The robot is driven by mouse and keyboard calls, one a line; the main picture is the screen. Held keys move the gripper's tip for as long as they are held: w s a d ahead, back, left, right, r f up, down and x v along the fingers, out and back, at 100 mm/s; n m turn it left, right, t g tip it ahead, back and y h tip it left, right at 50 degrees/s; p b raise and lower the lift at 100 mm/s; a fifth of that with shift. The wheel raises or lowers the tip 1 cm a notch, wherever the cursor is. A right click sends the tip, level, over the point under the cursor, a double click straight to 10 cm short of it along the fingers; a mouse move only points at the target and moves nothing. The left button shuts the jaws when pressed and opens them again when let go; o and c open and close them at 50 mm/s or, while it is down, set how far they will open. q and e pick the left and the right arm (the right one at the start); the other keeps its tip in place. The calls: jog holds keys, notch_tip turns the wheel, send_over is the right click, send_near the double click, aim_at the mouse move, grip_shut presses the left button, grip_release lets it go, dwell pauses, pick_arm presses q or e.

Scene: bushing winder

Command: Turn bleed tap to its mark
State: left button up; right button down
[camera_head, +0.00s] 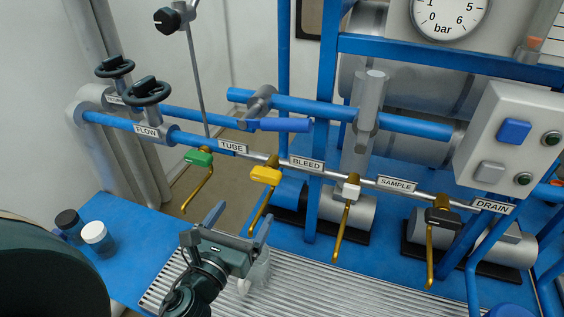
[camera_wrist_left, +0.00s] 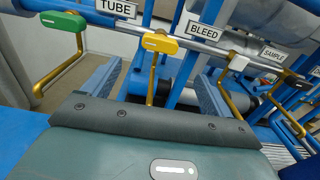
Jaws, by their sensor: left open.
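The yellow tap (camera_head: 265,175) sits on the thin pipe just left of the BLEED label (camera_head: 307,163), with a bent brass spout (camera_head: 261,212) hanging below it. In the left wrist view, the yellow tap (camera_wrist_left: 159,43) is ahead, left of the BLEED label (camera_wrist_left: 204,33). I cannot make out a mark on it. My left gripper (camera_head: 238,219) is open and empty, below and in front of the yellow tap. In the left wrist view, its fingers (camera_wrist_left: 155,75) stand apart, with the spout showing between them. My right gripper is not in view.
A green tap (camera_head: 199,158) is to the left, a white tap (camera_head: 347,188) and a black tap (camera_head: 442,217) to the right, each with a hanging spout. Below is a ribbed grate (camera_head: 300,276). Two small jars (camera_head: 96,236) stand on the blue ledge at left.

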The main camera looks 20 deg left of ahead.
aim_at(263, 180)
pick_arm(q)
jog(key=w+p, duration=0.1)
jog(key=w, duration=0.7)
jog(key=w+p, duration=0.1)
jog(key=w, duration=0.4)
jog(key=shift+a+r+p, duration=0.1)
jog(key=shift+a+p, duration=0.25)
jog(key=shift+a, duration=0.05)
jog(key=shift+c, duration=0.5)
jog(key=c, duration=0.9)
